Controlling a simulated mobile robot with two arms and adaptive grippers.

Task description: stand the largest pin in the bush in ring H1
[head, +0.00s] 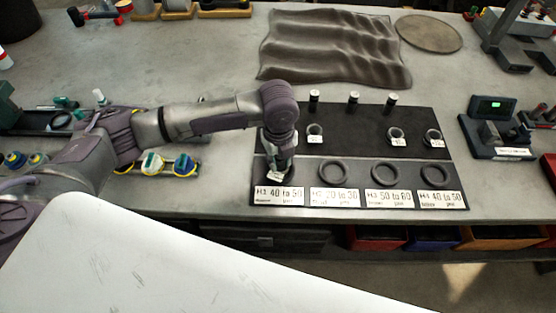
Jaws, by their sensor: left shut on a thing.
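Three dark pins with pale tops, a left one (314,100), a middle one (353,102) and a right one (391,101), stand at the back of the black mat. Their sizes look alike from here. Ring H1 (291,170) lies at the mat's front left, behind its label (279,195), mostly covered by my gripper. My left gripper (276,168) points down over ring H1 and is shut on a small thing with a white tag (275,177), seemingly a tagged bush. Whether it touches the ring is unclear. My right gripper is not in view.
Three tagged bushes (315,131) (397,134) (433,138) stand mid-mat. Rings H2 (332,172), H3 (386,173) and a fourth ring (435,174) lie along the front. A gauge with a green display (494,107) stands right. A rumpled dark cloth (335,47) lies behind.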

